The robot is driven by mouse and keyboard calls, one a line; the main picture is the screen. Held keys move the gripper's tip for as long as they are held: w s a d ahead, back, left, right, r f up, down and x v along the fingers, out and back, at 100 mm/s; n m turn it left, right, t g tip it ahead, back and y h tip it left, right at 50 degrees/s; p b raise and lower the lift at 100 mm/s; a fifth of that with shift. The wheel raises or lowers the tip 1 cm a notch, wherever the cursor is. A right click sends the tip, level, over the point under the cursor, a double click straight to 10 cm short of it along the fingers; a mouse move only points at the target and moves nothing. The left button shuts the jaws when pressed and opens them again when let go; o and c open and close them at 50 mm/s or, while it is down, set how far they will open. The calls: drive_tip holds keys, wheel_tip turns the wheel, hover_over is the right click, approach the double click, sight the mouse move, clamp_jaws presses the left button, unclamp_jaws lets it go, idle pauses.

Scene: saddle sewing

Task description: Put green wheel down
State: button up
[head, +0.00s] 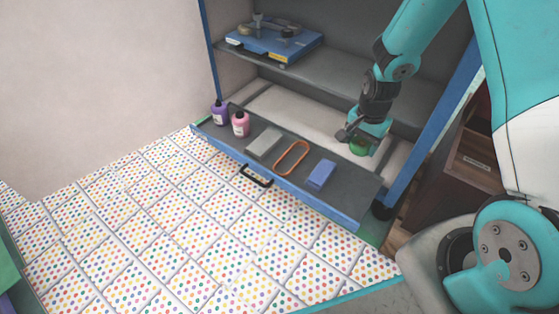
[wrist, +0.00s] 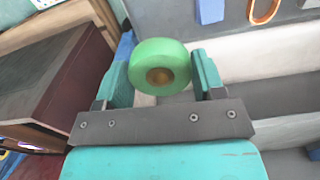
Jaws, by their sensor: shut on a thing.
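The green wheel (wrist: 159,66) is a round, thick green disc with a brown centre, held between the two teal fingers of my gripper (wrist: 162,78) in the wrist view. In the head view the green wheel (head: 360,146) shows below my gripper (head: 358,140), partly hidden by it.
In the drawer are a purple bottle (head: 220,112), a pink bottle (head: 240,124), a grey block (head: 264,143), an orange ring (head: 292,158) and a blue block (head: 321,174). A blue case (head: 270,42) lies on the shelf above. A brown cabinet (head: 470,160) stands at right.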

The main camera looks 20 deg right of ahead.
sight(348, 197)
drive_tip(key=f+m+b, duration=0.1)
drive_tip(key=f+b, duration=0.2)
drive_tip(key=f, duration=0.5)
drive_tip(key=d+f+m+b, duration=0.1)
drive_tip(key=f+b, duration=0.3)
drive_tip(key=f, duration=0.4)
drive_tip(key=d+f+m+b, duration=0.1)
drive_tip(key=f+b, duration=0.3)
drive_tip(key=f, duration=0.4)
drive_tip(key=shift+s+f+m, duration=0.1)
drive_tip(key=shift+f+m, duration=0.05)
drive_tip(key=shift+m, duration=0.15)
drive_tip(key=shift+f, duration=0.1)
